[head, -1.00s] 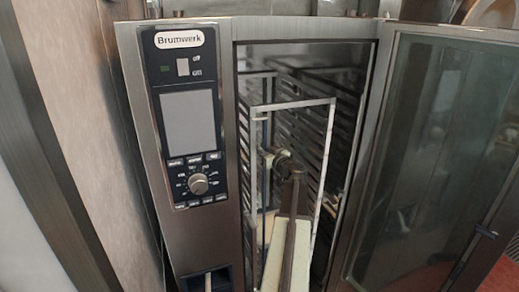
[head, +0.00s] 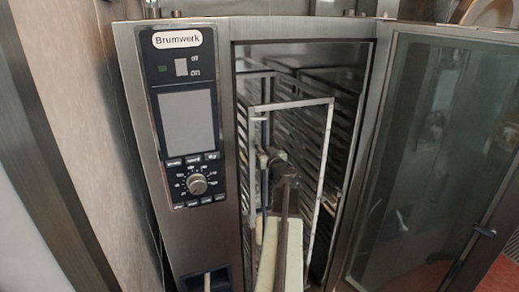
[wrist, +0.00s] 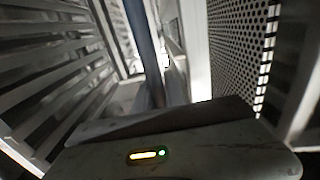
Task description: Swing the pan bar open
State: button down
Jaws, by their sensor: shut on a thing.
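The oven marked Brumwerk stands with its glass door (head: 435,160) open to the right. Inside is a tall metal rack (head: 325,150) with shelf rails on its sides. The pan bar (head: 264,195), a thin bluish upright bar, stands at the rack's front left. My gripper (head: 266,160) reaches into the rack's front and is shut on the bar at about mid-height. In the wrist view the bar (wrist: 145,45) runs upright just beyond my gripper. The fingertips are partly hidden there by the gripper body.
The control panel (head: 190,120) with screen and knob is left of the opening. Shelf rails (wrist: 50,60) fill the left of the wrist view, and a perforated metal wall (wrist: 237,60) is close on the right.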

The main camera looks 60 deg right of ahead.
jog(key=shift+s+a+m+g+h, duration=0.25)
jog(key=shift+s+m+g+h, duration=0.3)
jog(key=shift+m+g+h, duration=0.75)
jog(key=shift+s+a+m+g+h, duration=0.25)
jog(key=shift+s+m+g+h, duration=0.25)
jog(key=shift+m+g+h, duration=0.8)
jog(key=shift+s+a+m+g+h, duration=0.25)
jog(key=shift+s+m+g+h, duration=0.5)
jog(key=shift+g, duration=1.05)
jog(key=shift+w+m, duration=0.15)
jog(key=shift+m, duration=0.1)
jog(key=c, duration=1.7)
grip_release()
jog(key=shift+a, duration=0.1)
